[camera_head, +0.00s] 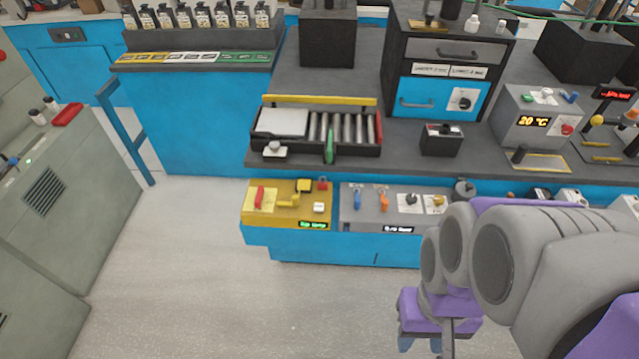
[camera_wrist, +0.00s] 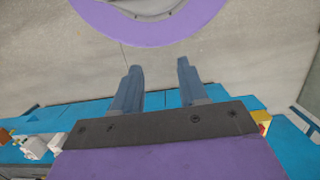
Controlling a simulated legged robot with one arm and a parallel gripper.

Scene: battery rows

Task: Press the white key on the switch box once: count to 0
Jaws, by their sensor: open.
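A yellow switch box (camera_head: 262,215) sits on the low blue bench at the centre. It carries a red lever, a yellow lever and a small white key (camera_head: 319,207) at its right side. A lit green display (camera_head: 313,225) is below the key; its text is too small to read surely. My gripper (camera_head: 421,343) hangs low at the right of the head view, in front of the bench and well apart from the box. In the wrist view my gripper (camera_wrist: 158,66) has its two fingers apart with nothing between them.
A grey panel (camera_head: 348,212) with blue and orange levers and knobs stands right of the yellow box. Above is a counter with a roller tray (camera_head: 320,150). A grey cabinet (camera_head: 70,200) stands at the left. The floor (camera_head: 200,280) in front is clear.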

